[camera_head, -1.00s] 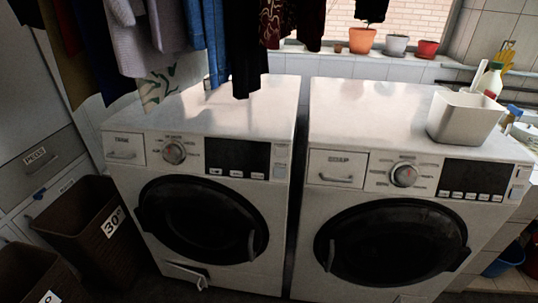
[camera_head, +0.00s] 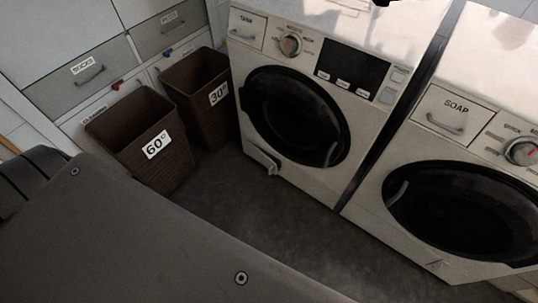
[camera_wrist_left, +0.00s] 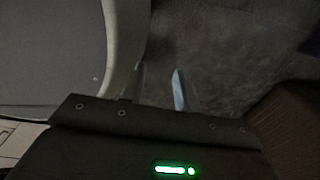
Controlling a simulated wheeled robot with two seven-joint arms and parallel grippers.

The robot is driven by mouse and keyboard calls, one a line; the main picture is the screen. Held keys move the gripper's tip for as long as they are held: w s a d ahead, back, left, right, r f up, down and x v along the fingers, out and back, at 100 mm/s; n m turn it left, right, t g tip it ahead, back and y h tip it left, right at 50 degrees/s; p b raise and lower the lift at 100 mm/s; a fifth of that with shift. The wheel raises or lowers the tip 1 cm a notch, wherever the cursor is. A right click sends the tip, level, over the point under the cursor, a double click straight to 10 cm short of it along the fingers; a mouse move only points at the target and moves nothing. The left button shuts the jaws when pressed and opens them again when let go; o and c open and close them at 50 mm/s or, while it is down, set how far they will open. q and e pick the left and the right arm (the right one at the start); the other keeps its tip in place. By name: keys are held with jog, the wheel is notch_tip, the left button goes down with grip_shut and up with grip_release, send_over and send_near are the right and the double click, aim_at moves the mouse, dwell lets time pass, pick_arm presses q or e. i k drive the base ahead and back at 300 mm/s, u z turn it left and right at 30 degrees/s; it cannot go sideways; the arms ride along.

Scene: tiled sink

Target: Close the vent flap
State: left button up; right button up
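A small white flap (camera_head: 264,158) stands out, open and tilted, low at the left of the front of the left washing machine (camera_head: 318,178) in the head view. I take it for the vent flap. My left gripper (camera_wrist_left: 160,88) shows only in the left wrist view. Its two fingers are apart with nothing between them, over dark floor. The flap cannot be made out in that view, so I cannot tell the gripper's distance from it. My right gripper is in neither current view.
Brown baskets marked 60° (camera_head: 150,160) and 30° (camera_head: 200,85) stand left of the flap. A brown surface (camera_wrist_left: 292,125), apparently a basket, is right of my left gripper. Dark floor (camera_head: 255,210) is clear before the machines. The right machine (camera_head: 408,150) stands beside the left one.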

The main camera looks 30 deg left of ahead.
aim_at(259, 159)
jog(key=k, duration=0.5)
jog(key=u, duration=0.5)
jog(key=i, duration=1.3)
jog(key=z, duration=0.85)
